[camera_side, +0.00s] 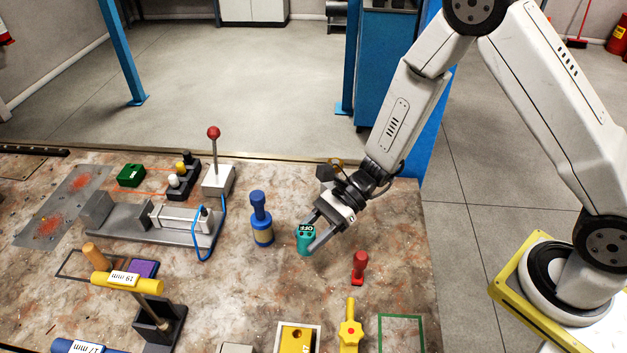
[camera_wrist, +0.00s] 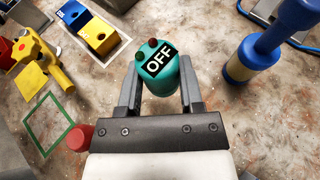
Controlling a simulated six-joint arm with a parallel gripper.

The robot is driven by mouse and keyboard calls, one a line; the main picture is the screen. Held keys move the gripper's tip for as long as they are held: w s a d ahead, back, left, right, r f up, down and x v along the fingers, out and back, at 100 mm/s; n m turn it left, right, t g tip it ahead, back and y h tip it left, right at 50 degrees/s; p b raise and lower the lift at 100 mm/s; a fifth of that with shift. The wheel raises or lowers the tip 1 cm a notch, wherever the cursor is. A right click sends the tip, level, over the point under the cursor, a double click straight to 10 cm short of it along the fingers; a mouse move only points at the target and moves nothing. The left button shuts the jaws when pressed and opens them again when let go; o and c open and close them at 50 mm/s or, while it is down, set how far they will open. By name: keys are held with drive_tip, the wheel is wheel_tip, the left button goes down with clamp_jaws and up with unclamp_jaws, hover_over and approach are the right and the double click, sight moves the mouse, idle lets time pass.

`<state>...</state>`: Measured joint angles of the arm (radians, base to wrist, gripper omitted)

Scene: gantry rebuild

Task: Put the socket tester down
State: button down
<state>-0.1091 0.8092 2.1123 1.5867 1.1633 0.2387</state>
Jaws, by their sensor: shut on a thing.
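The socket tester (camera_side: 304,243) appears to be the small teal cylinder with a black OFF label on top.
A blue and tan cylinder (camera_side: 262,222) stands left of my gripper, and a small red piece (camera_side: 359,268) stands to the right. A green outlined rectangle (camera_side: 401,335) lies empty at the front right. A yellow tool (camera_side: 350,335) and yellow block (camera_side: 296,339) are beside it.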

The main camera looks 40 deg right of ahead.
sight(311, 264)
drive_tip(key=shift+f, duration=1.25)
drive_tip(key=shift+f, duration=1.8)
drive_tip(key=shift+f, duration=0.1)
drive_tip(key=shift+c, duration=1.2)
unclamp_jaws()
drive_tip(key=v, duration=1.2)
